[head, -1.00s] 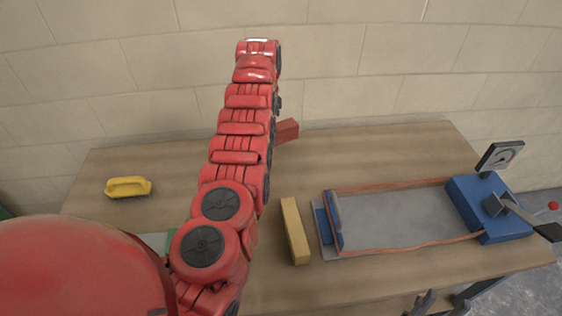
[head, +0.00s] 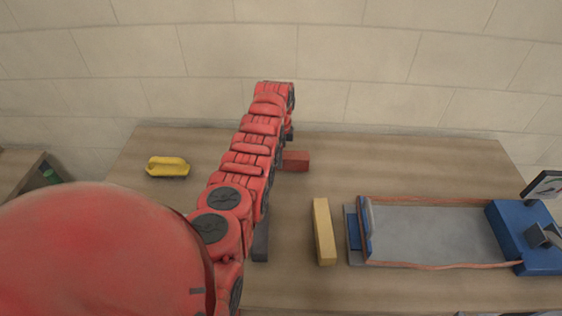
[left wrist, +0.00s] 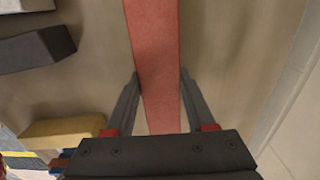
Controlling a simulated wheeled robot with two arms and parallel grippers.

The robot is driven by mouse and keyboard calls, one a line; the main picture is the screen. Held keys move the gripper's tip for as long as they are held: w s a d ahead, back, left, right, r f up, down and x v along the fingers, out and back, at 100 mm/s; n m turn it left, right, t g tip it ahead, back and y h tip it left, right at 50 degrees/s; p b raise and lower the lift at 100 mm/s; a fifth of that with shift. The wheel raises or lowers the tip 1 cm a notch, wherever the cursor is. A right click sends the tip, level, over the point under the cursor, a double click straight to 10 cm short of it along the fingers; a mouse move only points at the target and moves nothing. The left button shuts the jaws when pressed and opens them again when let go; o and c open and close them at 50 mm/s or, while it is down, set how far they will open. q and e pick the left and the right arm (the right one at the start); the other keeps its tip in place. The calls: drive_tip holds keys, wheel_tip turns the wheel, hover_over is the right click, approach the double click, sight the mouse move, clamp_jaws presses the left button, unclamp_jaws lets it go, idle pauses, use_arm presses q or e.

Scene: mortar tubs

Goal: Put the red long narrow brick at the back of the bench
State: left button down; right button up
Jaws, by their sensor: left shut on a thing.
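The red long narrow brick (head: 296,161) shows its right end beside my left arm, over the back part of the bench (head: 410,165). The rest of it is hidden behind the arm in the head view. In the left wrist view the brick (left wrist: 155,60) runs lengthwise between the two fingers of my left gripper (left wrist: 160,82), which is shut on it. I cannot tell whether the brick touches the bench top. My right gripper does not show.
A yellow brick (head: 324,232) and a dark grey brick (head: 261,240) lie nearer the front. A blue-ended machine with a grey bed (head: 435,234) fills the right side. The wall (head: 400,80) rises behind.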

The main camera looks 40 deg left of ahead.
use_arm(q)
drive_tip(key=shift+f, duration=0.25)
wheel_tip(320, 180, down, 2)
drive_tip(key=shift+f+b, duration=0.15)
drive_tip(key=shift+b, duration=0.55)
drive_tip(key=shift+f, duration=0.3)
drive_tip(key=shift+f, duration=0.15)
drive_tip(key=shift+c, duration=1.2)
unclamp_jaws()
